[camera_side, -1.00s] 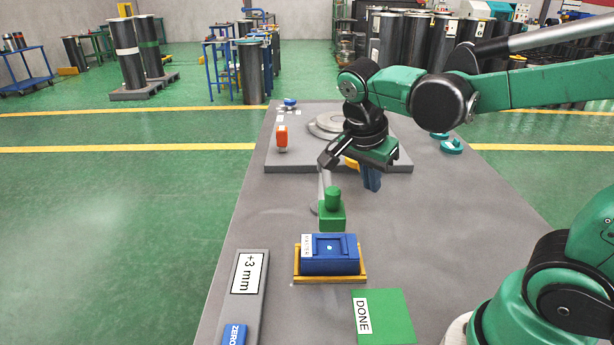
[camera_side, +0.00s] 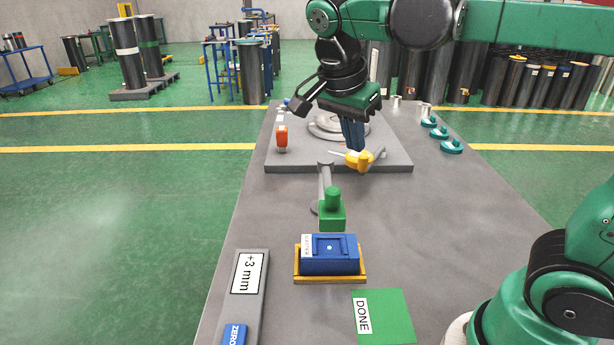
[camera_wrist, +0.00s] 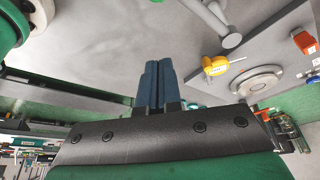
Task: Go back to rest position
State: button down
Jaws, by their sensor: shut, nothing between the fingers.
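My gripper (camera_side: 352,136) hangs from the green arm above the grey base plate (camera_side: 290,165) in the side view. Its blue fingers are together with nothing between them. They also show shut in the wrist view (camera_wrist: 157,84). A yellow tool (camera_side: 360,158) with a thin rod lies on the plate, just below and right of the fingertips. It also shows in the wrist view (camera_wrist: 215,66), clear of the fingers. A round grey flange (camera_side: 327,128) sits on the plate behind the gripper and is partly hidden by it.
An orange block (camera_side: 282,138) stands on the plate's left. A green fixture (camera_side: 332,212), a blue master block (camera_side: 330,262) in a yellow tray (camera_side: 331,279) and a green DONE pad (camera_side: 392,325) are nearer. Several teal parts (camera_side: 440,132) lie at right. The table's middle right is clear.

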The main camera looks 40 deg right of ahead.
notch_tip(320, 180, down, 7)
jog(key=s, duration=0.1)
jog(key=d+n+t+y, duration=0.15)
jog(key=d+n, duration=0.55)
jog(key=d, duration=0.8)
jog(key=w+v, duration=0.1)
jog(key=v, duration=0.7)
jog(key=shift+s+r+t, duration=0.2)
jog(key=shift+s+t, duration=0.15)
jog(key=shift+s, duration=0.05)
jog(key=shift+d+h, duration=0.1)
jog(key=shift+h, duration=0.15)
jog(key=x, duration=0.8)
jog(key=s+a+m, duration=0.2)
jog(key=a, duration=0.4)
jog(key=shift+s+f, duration=0.4)
